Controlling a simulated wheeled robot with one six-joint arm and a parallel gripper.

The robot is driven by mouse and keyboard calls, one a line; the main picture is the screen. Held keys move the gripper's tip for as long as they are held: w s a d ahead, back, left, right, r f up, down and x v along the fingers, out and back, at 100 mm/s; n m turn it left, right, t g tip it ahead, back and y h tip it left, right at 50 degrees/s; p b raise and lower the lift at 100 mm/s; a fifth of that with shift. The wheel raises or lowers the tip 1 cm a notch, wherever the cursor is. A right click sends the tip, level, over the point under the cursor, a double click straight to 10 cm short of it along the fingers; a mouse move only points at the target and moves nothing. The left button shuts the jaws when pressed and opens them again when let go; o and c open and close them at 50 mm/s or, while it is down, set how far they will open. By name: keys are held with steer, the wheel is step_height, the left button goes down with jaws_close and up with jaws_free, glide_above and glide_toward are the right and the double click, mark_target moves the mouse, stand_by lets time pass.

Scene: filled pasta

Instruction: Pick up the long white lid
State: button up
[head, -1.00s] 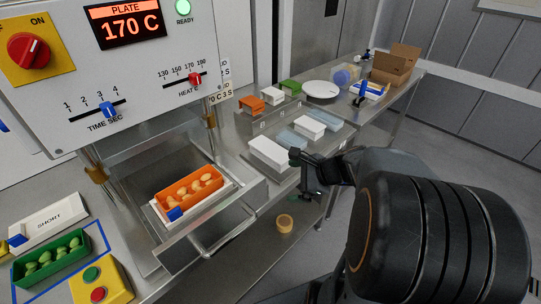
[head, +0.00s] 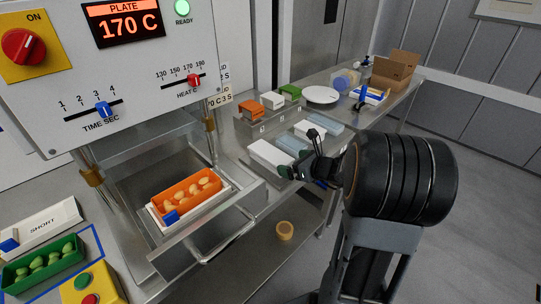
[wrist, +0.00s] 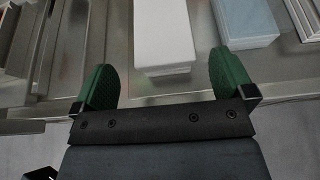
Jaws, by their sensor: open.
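A long white lid stack (head: 270,154) lies on the steel table, at its near left end among the lids. It also shows in the wrist view (wrist: 163,32), straight ahead. My gripper (head: 302,157) is open and empty at the near right side of the lids in the head view. In the wrist view my gripper's green fingers (wrist: 160,68) stand apart, left and right of the white stack's near end. Whether they are level with the top lid, I cannot tell.
A pale blue stack (wrist: 243,20) lies close to the right finger. A shorter white stack (head: 309,130) and another blue one (head: 328,122) lie behind. Orange (head: 250,112) and green (head: 290,92) trays stand further back. The sealing machine's orange tray (head: 188,190) is at left.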

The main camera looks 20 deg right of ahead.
steer(key=shift+x, duration=2.6)
steer(key=shift+d, duration=0.1)
steer(key=c, duration=0.9)
steer(key=shift+o, duration=0.2)
